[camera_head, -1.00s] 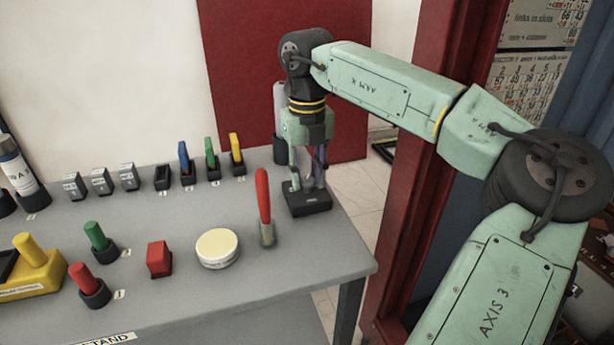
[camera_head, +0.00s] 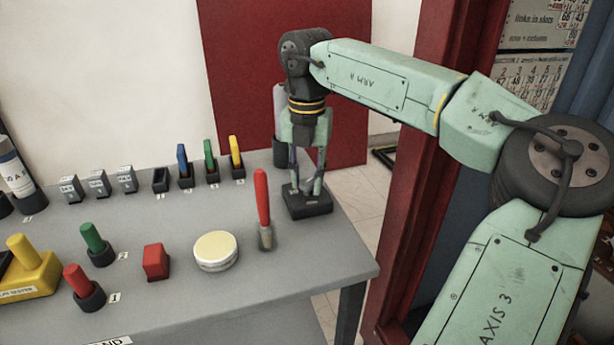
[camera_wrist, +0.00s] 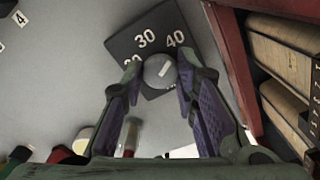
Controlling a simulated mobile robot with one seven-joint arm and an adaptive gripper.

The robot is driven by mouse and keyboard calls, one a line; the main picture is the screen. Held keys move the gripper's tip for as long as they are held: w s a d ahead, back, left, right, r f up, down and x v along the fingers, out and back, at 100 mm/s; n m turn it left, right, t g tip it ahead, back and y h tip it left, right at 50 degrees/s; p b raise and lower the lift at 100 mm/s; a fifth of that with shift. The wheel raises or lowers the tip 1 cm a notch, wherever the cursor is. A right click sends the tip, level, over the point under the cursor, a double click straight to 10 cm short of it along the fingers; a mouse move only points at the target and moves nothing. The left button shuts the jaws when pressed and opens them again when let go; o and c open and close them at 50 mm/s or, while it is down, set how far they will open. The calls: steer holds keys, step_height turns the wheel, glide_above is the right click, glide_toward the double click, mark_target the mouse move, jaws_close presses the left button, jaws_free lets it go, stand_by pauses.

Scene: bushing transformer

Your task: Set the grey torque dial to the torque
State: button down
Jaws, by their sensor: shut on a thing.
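The grey torque dial (camera_wrist: 160,71) is a round knob with a light pointer mark on its top. It stands on a dark square base (camera_wrist: 148,24) with white numbers; 30 and 40 are readable, and another number is partly hidden by my finger. In the head view the base (camera_head: 308,203) sits near the right end of the table. My gripper (camera_wrist: 161,75) points down over the base, its two fingers closed on either side of the dial. In the head view my gripper (camera_head: 308,188) hides most of the dial.
A red-handled brush (camera_head: 262,205) stands just left of the base. A round cream-lidded tin (camera_head: 215,250) and a red block (camera_head: 156,261) stand further left. Several coloured handles in dark holders line the table's back. A red door frame (camera_head: 420,150) is at the right.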

mark_target(307, 182)
stand_by(0.4)
steer(key=c, duration=1.2)
jaws_free()
steer(key=shift+c, duration=0.2)
step_height(307, 182, up, 12)
